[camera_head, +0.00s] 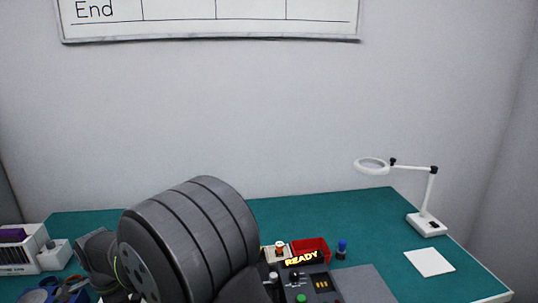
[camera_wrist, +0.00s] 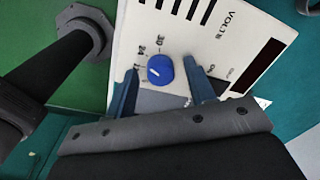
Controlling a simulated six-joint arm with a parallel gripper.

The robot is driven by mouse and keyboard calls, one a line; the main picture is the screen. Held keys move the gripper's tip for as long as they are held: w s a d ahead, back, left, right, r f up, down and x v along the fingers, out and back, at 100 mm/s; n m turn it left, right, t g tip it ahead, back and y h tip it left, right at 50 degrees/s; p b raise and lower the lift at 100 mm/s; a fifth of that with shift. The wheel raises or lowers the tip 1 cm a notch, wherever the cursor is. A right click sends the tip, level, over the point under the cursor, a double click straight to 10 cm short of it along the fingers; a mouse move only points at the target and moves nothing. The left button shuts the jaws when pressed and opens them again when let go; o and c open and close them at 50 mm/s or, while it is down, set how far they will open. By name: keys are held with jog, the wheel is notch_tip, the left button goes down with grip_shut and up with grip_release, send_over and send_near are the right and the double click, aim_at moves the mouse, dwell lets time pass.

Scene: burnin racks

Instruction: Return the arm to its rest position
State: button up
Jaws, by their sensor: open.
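My gripper (camera_wrist: 162,92) is open in the wrist view. Its two blue-grey fingers stand apart on either side of a blue knob (camera_wrist: 160,68) on a white panel with printed markings. I cannot tell whether the fingers touch the panel; the knob shows between them without being clasped. In the head view my dark arm fills the lower left of the picture, and the gripper itself is hidden there.
A green table (camera_head: 390,225) carries a dark unit reading READY (camera_head: 301,259), a red bin (camera_head: 311,249), a magnifier lamp (camera_head: 427,222), a white sheet (camera_head: 429,262) and a white rack (camera_head: 20,250) at left. The right side has free room.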

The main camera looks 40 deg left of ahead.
jog(key=n, duration=1.1)
jog(key=shift+w+n+g, duration=0.1)
jog(key=shift+n+g, duration=0.2)
jog(key=shift+n, duration=0.1)
jog(key=shift+o, duration=1.4)
jog(key=shift+r, duration=0.15)
jog(key=o, duration=0.8)
jog(key=shift+y, duration=0.4)
jog(key=r, duration=0.1)
jog(key=w+r, duration=0.1)
jog(key=r, duration=0.2)
jog(key=shift+w+a+r, duration=0.1)
jog(key=shift+w+r, duration=0.1)
jog(key=shift+w, duration=0.15)
jog(key=shift+c, duration=0.2)
jog(key=shift+o, duration=0.3)
jog(key=w+d+r+y, duration=0.1)
jog(key=w+r, duration=0.3)
jog(key=r, duration=0.7)
jog(key=shift+d+r+y, duration=0.15)
jog(key=shift+r+y, duration=0.1)
jog(key=shift+y, duration=0.25)
jog(key=x, duration=0.9)
jog(key=shift+w+f, duration=0.3)
jog(key=shift+f, duration=0.05)
